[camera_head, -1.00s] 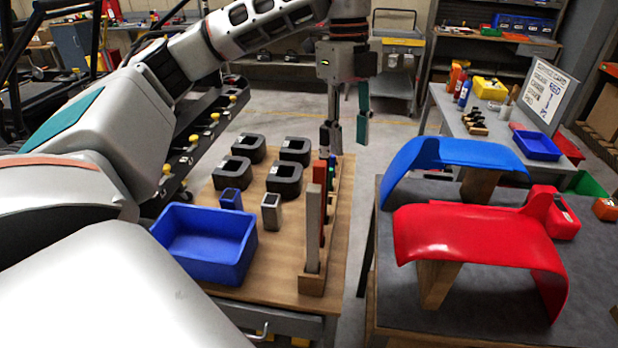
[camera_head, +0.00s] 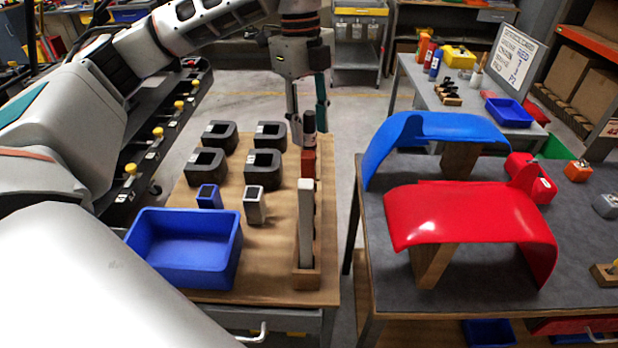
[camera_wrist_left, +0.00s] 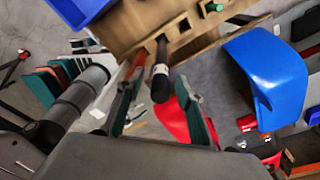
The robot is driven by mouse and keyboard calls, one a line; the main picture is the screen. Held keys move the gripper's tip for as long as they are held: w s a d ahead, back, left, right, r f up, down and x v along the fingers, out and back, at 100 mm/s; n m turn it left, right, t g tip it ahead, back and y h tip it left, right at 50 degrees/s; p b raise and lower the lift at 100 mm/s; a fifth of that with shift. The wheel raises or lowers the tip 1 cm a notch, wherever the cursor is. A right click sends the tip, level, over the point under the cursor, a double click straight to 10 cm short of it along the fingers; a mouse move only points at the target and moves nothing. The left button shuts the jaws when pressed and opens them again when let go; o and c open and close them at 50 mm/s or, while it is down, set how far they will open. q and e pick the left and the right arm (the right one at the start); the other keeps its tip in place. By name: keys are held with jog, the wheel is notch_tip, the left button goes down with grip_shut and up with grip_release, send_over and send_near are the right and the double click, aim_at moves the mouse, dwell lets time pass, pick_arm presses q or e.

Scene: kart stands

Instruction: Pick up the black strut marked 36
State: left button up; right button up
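The wooden rack (camera_head: 307,281) stands at the right edge of the workbench and holds upright struts in a row. A pale grey strut (camera_head: 305,220) is nearest, a red strut (camera_head: 308,163) is behind it, and a black strut (camera_head: 309,122) shows above the red one. The marking 36 cannot be read. My left gripper (camera_head: 307,112) is open over the far part of the rack, with fingers to either side of the black strut's top. In the left wrist view the black strut (camera_wrist_left: 160,84) points up between the spread fingers, with no clear contact. My right gripper is out of view.
A blue bin (camera_head: 185,262), several black blocks (camera_head: 263,172), a blue tube (camera_head: 209,196) and a grey tube (camera_head: 255,205) share the workbench. A grey table (camera_head: 375,275) with red and blue curved panels stands to the right, across a gap.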

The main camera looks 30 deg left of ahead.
aim_at(311, 141)
pick_arm(q)
jog(key=shift+d+f, duration=0.2)
jog(key=shift+f, duration=1.65)
grip_shut()
jog(key=shift+r, duration=0.1)
